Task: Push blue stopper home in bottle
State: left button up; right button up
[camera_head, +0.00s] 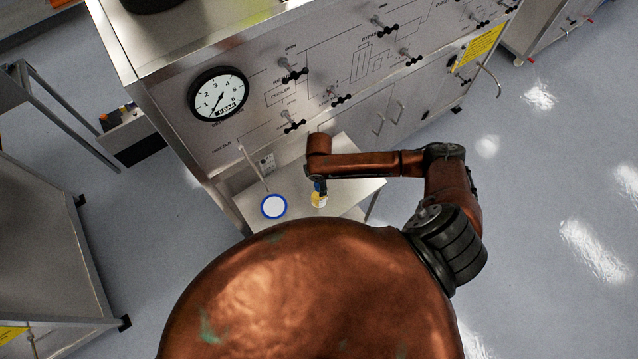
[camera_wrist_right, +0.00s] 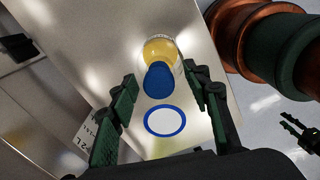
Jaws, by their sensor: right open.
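The bottle (camera_head: 319,200) with yellow contents stands on the low shelf of the steel panel; it also shows in the right wrist view (camera_wrist_right: 160,50). The blue stopper (camera_wrist_right: 159,79) sits at the bottle's near end, in line with it. How deep it sits cannot be told. In the head view the stopper is small and mostly hidden by my right arm. My right gripper (camera_wrist_right: 165,97) is open, its dark green fingers on either side of the stopper, with a gap visible on both sides. My left gripper does not show in the head view.
A white disc with a blue rim (camera_head: 274,207) lies on the shelf left of the bottle. A thin upright rod (camera_head: 252,168) stands behind it. The panel with a pressure gauge (camera_head: 218,95) and several black-handled valves rises behind. Floor at right is clear.

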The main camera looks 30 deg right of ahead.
notch_tip(320, 180, up, 12)
dwell(0.6)
dwell(0.4)
